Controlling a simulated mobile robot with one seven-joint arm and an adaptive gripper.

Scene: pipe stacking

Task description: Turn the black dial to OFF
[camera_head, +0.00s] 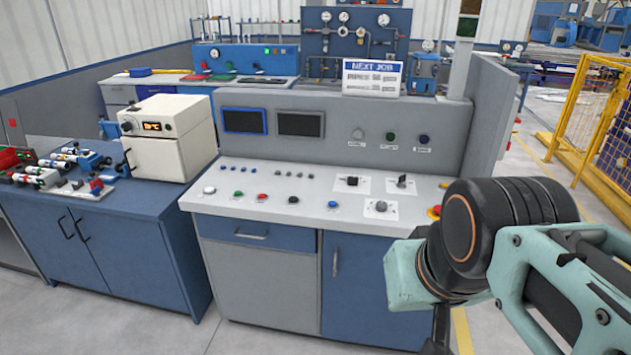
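A black dial (352,181) sits on a white label plate on the sloped top of the grey control console (300,110). A second dark knob (402,181) is on a plate to its right, and a silver knob (381,206) is on a plate nearer the front edge. The label lettering and the dial's pointer position are too small to read. My arm reaches in from the right, in front of the console. Only a dark part of my gripper (440,328) shows below the arm at the bottom edge, well apart from the dial. Its fingertips are hidden or cut off.
Several coloured push buttons and small switches line the console top, with a red-and-yellow button (434,212) at its right end. Two dark screens are on the upright panel. A white oven (165,138) stands on the blue cabinet at left. A yellow fence (575,125) is at right.

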